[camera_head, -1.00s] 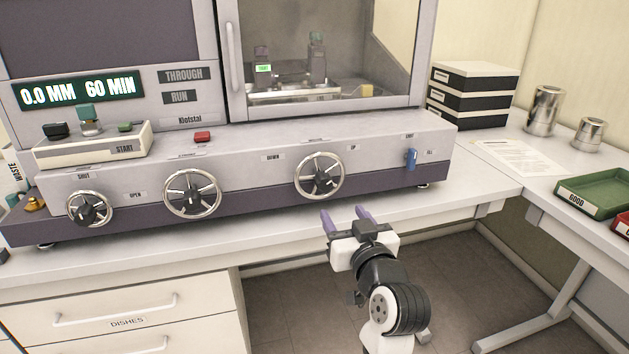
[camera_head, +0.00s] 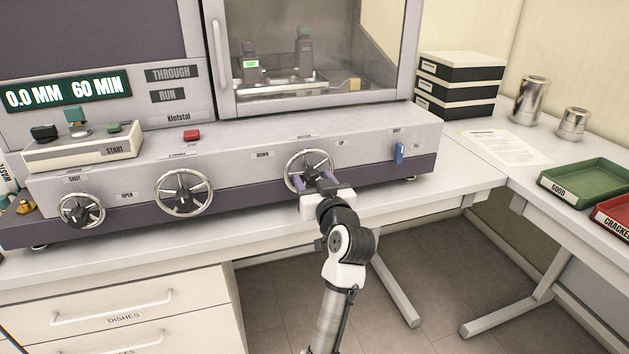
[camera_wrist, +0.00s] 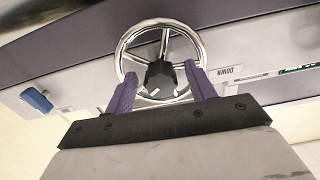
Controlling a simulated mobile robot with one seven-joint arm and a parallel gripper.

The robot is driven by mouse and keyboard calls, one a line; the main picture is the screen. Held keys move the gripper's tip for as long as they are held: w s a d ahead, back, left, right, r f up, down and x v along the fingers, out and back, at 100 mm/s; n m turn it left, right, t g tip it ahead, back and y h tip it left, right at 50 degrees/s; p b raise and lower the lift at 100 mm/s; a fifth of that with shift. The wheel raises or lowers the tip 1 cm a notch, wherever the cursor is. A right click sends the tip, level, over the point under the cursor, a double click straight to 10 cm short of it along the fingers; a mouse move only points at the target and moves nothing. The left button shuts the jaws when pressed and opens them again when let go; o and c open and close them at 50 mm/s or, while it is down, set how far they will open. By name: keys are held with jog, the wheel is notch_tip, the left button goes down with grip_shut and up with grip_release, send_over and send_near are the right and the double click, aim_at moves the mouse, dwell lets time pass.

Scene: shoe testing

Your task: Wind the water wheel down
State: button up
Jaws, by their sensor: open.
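The water wheel is the chrome handwheel (camera_head: 296,165) between the DOWN and UP labels on the front of the grey machine. In the wrist view the wheel (camera_wrist: 142,32) shows its spokes and black hub (camera_wrist: 161,78). My gripper (camera_head: 318,184) is open in front of the wheel, and it partly covers the wheel's lower right. In the wrist view my gripper's purple fingers (camera_wrist: 163,85) stand on either side of the hub, overlapping the lower rim. I cannot tell whether they touch the wheel.
Two other handwheels, one in the middle (camera_head: 183,205) and one at the left (camera_head: 82,211), sit on the same front. A blue lever (camera_head: 399,153) is right of the water wheel. A green tray (camera_head: 590,186) stands on the right table. The counter's front strip is clear.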

jog(key=c, duration=1)
jog(key=n+b, duration=0.2)
jog(key=shift+d+f+n, duration=0.1)
jog(key=shift+f+n, duration=0.05)
jog(key=shift+n, duration=0.25)
jog(key=n+b, duration=0.2)
jog(key=shift+n, duration=0.4)
jog(key=n+b, duration=0.2)
jog(key=n, duration=0.1)
jog(key=shift+b, duration=0.35)
jog(key=shift+r+n+b, duration=0.2)
jog(key=shift+n+b, duration=0.6)
jog(key=shift+n, duration=0.5)
